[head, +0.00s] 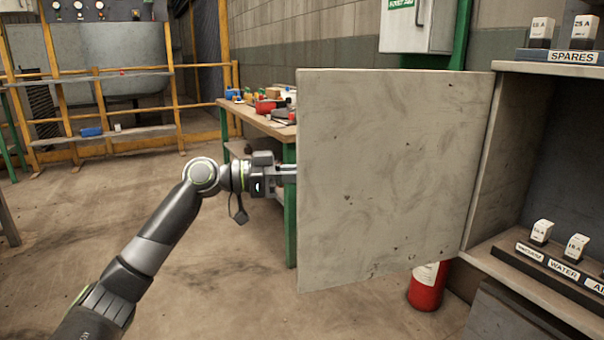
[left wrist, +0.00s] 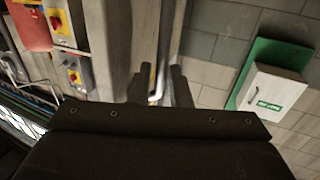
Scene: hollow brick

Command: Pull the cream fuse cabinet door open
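The cream fuse cabinet door (head: 390,170) stands wide open in the head view, swung out to the left from the cabinet's left side (head: 487,150). Its broad scuffed face is toward me; its other face and any handle there are hidden. My left gripper (head: 287,173) is at the door's free left edge, its tips partly hidden by the door. In the left wrist view the two dark fingers (left wrist: 158,88) stand apart, with wall and a pale pipe seen between them. No door is clear there. My right gripper is in neither view.
The open cabinet's lower shelf (head: 545,285) holds labelled fuses; a SPARES shelf (head: 560,68) is above. A red extinguisher (head: 427,288) stands below the door. A workbench (head: 262,122) is behind the gripper. A first aid box (head: 418,25) hangs behind. Floor at left is clear.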

